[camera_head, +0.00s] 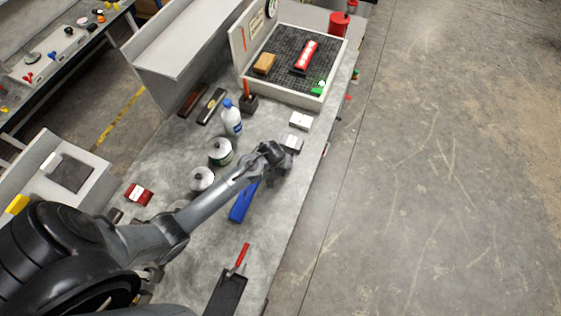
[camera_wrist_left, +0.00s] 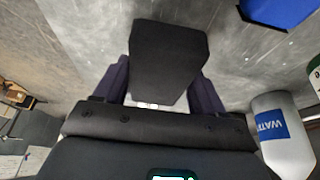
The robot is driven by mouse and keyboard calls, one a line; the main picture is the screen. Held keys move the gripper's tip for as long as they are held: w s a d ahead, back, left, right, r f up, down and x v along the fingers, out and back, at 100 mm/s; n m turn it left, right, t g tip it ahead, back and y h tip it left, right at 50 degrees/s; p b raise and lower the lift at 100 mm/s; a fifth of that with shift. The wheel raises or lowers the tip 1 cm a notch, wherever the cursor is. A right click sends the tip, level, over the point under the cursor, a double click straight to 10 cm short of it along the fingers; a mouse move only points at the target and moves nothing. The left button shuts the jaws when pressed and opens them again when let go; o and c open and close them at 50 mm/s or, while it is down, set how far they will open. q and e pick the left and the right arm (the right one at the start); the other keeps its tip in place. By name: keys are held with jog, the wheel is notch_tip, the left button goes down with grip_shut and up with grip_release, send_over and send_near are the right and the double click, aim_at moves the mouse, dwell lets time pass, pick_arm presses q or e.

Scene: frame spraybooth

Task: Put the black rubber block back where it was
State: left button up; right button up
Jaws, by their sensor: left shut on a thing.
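The black rubber block (camera_wrist_left: 168,60) is between the two fingers of my left gripper (camera_wrist_left: 163,85) in the left wrist view. The fingers press on its two sides, and its far end points away from the palm. Beyond it is the grey bench top (camera_wrist_left: 95,30); I cannot tell whether the block touches it. In the head view my left gripper (camera_head: 279,164) is over the right part of the bench (camera_head: 285,207), by the far end of a blue box (camera_head: 241,203). There the arm and gripper largely hide the block. My right gripper is in neither view.
A white bottle (camera_head: 232,120) and two round tins (camera_head: 220,152) stand left of my gripper. Pale boxes (camera_head: 300,121) lie just beyond it. A walled tray (camera_head: 290,95) with a brown block and a red item is at the back. A dark tray (camera_head: 226,294) lies in front.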

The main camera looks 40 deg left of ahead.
pick_arm(q)
jog(key=shift+f, duration=0.75)
jog(key=shift+f, duration=0.2)
jog(key=o, duration=1)
jog(key=shift+r, duration=0.1)
jog(key=shift+r, duration=0.2)
jog(key=v, duration=1.1)
jog(key=shift+d+p, duration=0.1)
jog(key=shift+p, duration=0.25)
jog(key=s+d+r+m, duration=0.2)
jog(key=s, duration=0.4)
jog(key=s+d+r+m+h, duration=0.1)
jog(key=s+d+r+m, duration=0.1)
jog(key=s, duration=0.4)
jog(key=s+d+r+m, duration=0.2)
jog(key=s+d+r, duration=0.2)
jog(key=s, duration=0.2)
jog(key=shift+s+d+r+g+h, duration=0.15)
jog(key=shift+s+d+g+h, duration=0.05)
jog(key=shift+s+g+h, duration=0.15)
